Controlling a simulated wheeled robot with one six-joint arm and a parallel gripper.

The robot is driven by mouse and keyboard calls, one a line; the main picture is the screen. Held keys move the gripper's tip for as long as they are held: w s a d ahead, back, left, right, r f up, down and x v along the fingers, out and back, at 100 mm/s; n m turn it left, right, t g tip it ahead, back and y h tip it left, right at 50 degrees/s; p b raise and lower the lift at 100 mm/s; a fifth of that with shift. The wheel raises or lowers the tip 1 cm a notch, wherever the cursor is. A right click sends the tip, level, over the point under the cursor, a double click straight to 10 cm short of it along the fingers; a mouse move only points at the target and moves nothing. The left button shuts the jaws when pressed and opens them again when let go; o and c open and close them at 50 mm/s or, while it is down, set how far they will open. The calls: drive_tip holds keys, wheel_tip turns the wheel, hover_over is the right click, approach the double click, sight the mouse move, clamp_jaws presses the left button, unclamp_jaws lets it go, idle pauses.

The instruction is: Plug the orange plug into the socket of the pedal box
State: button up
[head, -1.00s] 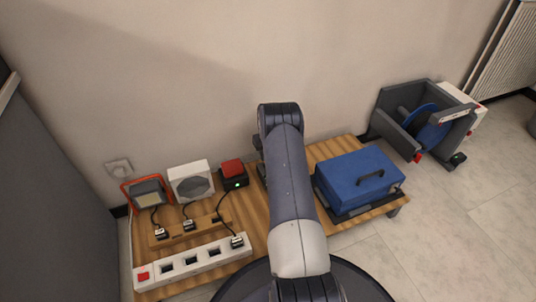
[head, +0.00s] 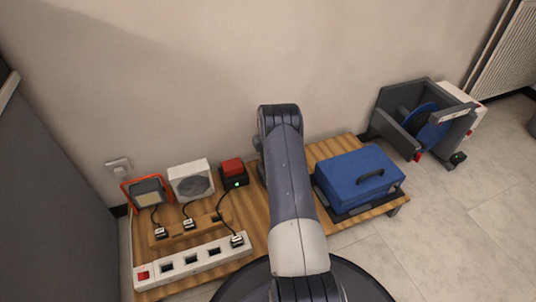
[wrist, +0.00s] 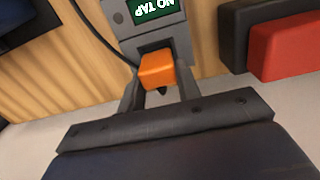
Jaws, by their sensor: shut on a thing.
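In the wrist view my gripper (wrist: 158,85) is shut on the orange plug (wrist: 157,69), which sits between the two dark fingers. The plug's far end meets or lies very close to a grey box (wrist: 148,22) with a green display, lettered "NO TAP" and seen upside down. I take this as the pedal box, but its socket is hidden by the plug, so I cannot tell whether the plug is inside. In the head view my arm hides the gripper, the plug and this box.
A black box with a red top (wrist: 290,45) stands close right of the gripper in the wrist view. The head view shows a white power strip (head: 195,260), a fan (head: 190,181), a lamp (head: 147,191) and a blue case (head: 345,175) on the wooden bench. A black cable runs left of the plug.

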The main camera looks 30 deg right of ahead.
drive_tip(key=shift+f, duration=1.25)
drive_tip(key=o, duration=1.1)
drive_tip(key=shift+r, duration=0.1)
wheel_tip(320, 180, up, 17)
drive_tip(key=p, duration=0.7)
drive_tip(key=shift+f+p, duration=0.2)
drive_tip(key=shift+p, duration=0.1)
drive_tip(key=shift+f, duration=0.15)
wheel_tip(320, 180, down, 10)
drive_tip(key=b, duration=0.5)
drive_tip(key=shift+a, duration=0.15)
